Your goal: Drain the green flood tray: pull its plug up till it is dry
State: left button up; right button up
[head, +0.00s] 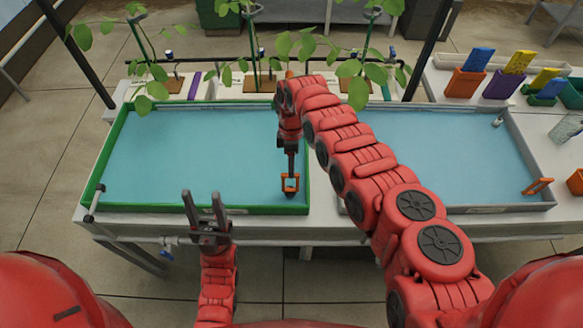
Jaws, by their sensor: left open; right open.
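The green flood tray (200,208) is on the left of the bench and holds blue water across its floor. Its plug has an orange loop handle (291,176) standing near the tray's front right corner. My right gripper (291,172) points down from above, with its fingers at the orange handle. It is open; whether the fingers touch the handle I cannot tell. The plug's lower part is hidden. My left gripper (204,200) is open and empty, fingers pointing up the picture, over the front edge of the green tray.
A grey tray (548,185), also with blue water, is on the right, with its own orange handle (538,186). My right arm crosses over its left part. Potted plants (256,82) stand behind the trays. Colored holders (465,82) stand at the back right.

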jog(key=w+r+b, duration=0.3)
jog(key=r+b, duration=0.2)
jog(key=r, duration=1)
jog(key=shift+r, duration=0.2)
